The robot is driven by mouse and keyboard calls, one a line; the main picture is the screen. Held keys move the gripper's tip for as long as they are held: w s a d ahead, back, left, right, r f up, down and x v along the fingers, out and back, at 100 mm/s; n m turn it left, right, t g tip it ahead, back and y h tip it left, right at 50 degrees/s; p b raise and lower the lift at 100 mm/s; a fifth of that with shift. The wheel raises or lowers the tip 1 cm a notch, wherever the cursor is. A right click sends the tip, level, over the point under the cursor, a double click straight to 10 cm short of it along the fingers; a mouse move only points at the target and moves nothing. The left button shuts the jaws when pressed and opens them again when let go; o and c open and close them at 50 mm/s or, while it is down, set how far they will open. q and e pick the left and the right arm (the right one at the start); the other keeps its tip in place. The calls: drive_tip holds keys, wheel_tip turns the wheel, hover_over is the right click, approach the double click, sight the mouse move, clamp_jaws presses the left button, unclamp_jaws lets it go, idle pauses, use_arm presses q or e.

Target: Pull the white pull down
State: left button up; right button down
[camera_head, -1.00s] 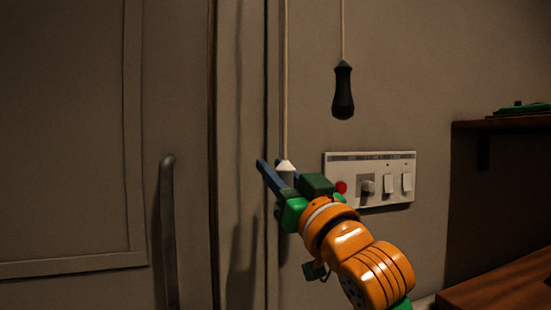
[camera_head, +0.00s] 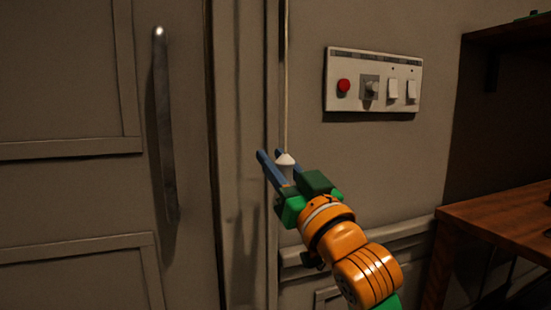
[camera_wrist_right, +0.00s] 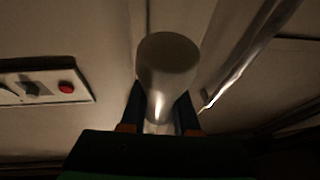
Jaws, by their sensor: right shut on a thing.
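The white pull (camera_head: 286,161) hangs at the end of a pale cord (camera_head: 287,80) in the head view. My right gripper (camera_head: 276,168) is shut on it, with the blue fingers on either side and the pull's top showing above them. In the right wrist view the pull (camera_wrist_right: 167,62) stands between the two dark fingers (camera_wrist_right: 160,110), large and dimly lit. The cord runs straight up from the pull out of the head view. My left gripper is not in view.
A white switch panel (camera_head: 373,105) with a red button (camera_head: 344,86), a knob and two switches is on the wall to the right. A door with a long metal handle (camera_head: 165,125) is at left. A wooden desk (camera_head: 505,215) stands at lower right.

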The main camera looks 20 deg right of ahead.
sight(289, 177)
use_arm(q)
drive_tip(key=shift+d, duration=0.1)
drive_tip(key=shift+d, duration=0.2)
use_arm(e)
drive_tip(key=c, duration=0.6)
unclamp_jaws()
drive_tip(key=shift+c, duration=0.2)
drive_tip(key=v, duration=0.6)
drive_tip(key=shift+b, duration=0.4)
drive_tip(key=shift+s+d+f, duration=0.15)
drive_tip(key=shift+s+f, duration=0.1)
drive_tip(key=shift+s, duration=0.3)
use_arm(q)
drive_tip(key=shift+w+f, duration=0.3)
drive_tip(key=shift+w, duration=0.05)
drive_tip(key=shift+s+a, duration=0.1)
